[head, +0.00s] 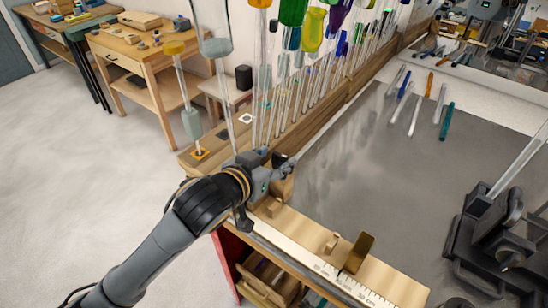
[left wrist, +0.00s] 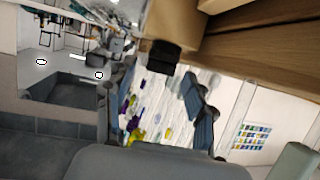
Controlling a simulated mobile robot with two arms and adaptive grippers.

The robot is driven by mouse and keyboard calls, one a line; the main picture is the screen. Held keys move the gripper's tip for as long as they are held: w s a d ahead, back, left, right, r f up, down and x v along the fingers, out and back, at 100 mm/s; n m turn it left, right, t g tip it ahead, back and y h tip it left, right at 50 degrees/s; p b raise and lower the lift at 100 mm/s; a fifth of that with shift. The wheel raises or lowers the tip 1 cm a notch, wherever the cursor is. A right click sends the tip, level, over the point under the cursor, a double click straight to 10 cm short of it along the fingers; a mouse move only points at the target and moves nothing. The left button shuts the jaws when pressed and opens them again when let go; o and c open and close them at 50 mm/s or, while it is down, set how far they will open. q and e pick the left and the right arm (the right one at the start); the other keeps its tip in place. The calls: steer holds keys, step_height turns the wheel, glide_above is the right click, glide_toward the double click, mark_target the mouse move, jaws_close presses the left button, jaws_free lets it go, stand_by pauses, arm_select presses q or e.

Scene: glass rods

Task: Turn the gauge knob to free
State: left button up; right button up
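A wooden gauge with a white ruler scale (head: 300,258) runs along the bench's front edge. A brass upright plate (head: 358,252) stands on it, with a small wooden knob-like piece (head: 332,242) just left of the plate. Another small wooden piece (head: 274,207) sits nearer my left gripper; I cannot tell which is the gauge knob. My left gripper (head: 280,164) is beside a wooden block at the gauge's left end, apart from the brass plate. In the left wrist view its blue-grey finger parts (left wrist: 200,115) show, but their opening is unclear. My right gripper is not in view.
Upright glass rods (head: 300,95) stand close behind my left gripper. Several loose rods (head: 418,110) lie on the grey bench top (head: 365,165), whose middle is clear. A dark fixture (head: 500,235) stands at the right. A wooden side table (head: 140,50) is at the back left.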

arm_select(q)
steer(key=c, duration=0.9)
steer(key=shift+w+a+m+g+h+p, duration=0.1)
steer(key=shift+m+g+h+p, duration=0.2)
steer(key=shift+m+p, duration=0.1)
steer(key=shift+c, duration=0.2)
steer(key=shift+m+h, duration=0.4)
steer(key=o, duration=1.1)
steer(key=shift+w+f, duration=0.1)
steer(key=shift+w, duration=0.05)
steer(key=shift+o, duration=0.2)
